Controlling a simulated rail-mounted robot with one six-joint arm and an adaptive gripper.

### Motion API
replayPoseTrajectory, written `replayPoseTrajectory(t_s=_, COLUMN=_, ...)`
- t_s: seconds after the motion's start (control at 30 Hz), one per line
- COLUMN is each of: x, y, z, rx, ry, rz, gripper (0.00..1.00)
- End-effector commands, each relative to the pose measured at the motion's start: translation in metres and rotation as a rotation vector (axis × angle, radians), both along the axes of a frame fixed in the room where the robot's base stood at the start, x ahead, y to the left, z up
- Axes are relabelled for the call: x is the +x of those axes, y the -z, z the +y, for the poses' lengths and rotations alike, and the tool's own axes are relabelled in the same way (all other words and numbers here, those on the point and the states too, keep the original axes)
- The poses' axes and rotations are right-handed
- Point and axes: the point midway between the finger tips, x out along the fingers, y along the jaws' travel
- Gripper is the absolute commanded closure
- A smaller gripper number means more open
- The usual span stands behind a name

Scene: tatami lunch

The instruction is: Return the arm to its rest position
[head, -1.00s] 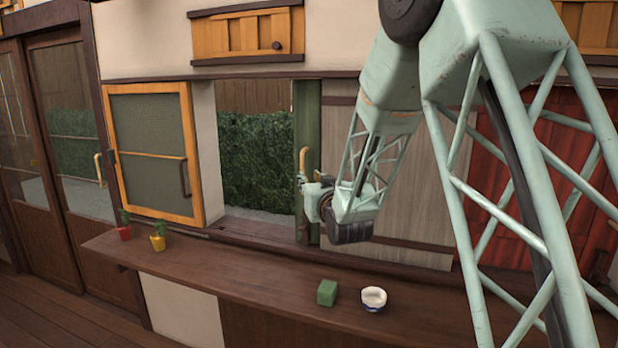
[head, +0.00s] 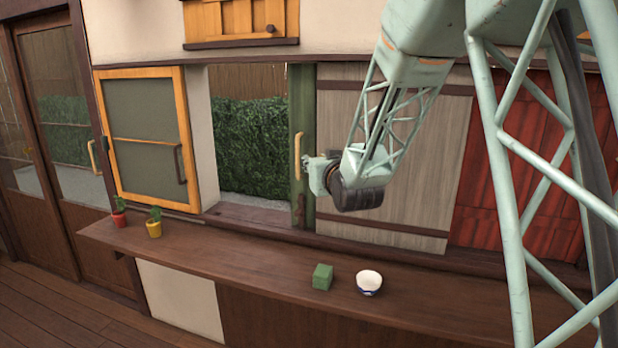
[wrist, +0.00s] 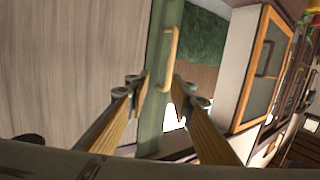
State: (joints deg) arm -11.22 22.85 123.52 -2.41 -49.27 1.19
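My gripper (head: 309,165) is in front of the window wall in the head view, just right of a curved tan handle (head: 297,155). The handle is on a green upright panel edge (head: 306,110). In the wrist view my two fingers (wrist: 158,90) are spread apart with nothing held between them. The handle (wrist: 171,58) shows beyond the fingertips, with the green panel (wrist: 158,45) behind it. No contact between fingers and handle shows.
A dark wooden counter (head: 210,257) runs below. An orange-framed shutter (head: 190,140) stands open left of the window gap.

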Motion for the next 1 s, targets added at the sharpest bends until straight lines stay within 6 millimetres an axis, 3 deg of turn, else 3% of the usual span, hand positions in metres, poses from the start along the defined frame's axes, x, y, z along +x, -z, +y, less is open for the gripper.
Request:
replayPoseTrajectory(t_s=0.47, x=-0.067, y=-0.019, z=-0.046, rx=-0.039, ry=0.044, rz=0.172, gripper=0.79)
replayPoseTrajectory(t_s=1.0, x=-0.167, y=-0.026, z=-0.093, rx=-0.075, ry=0.09, rz=0.372, gripper=0.79)
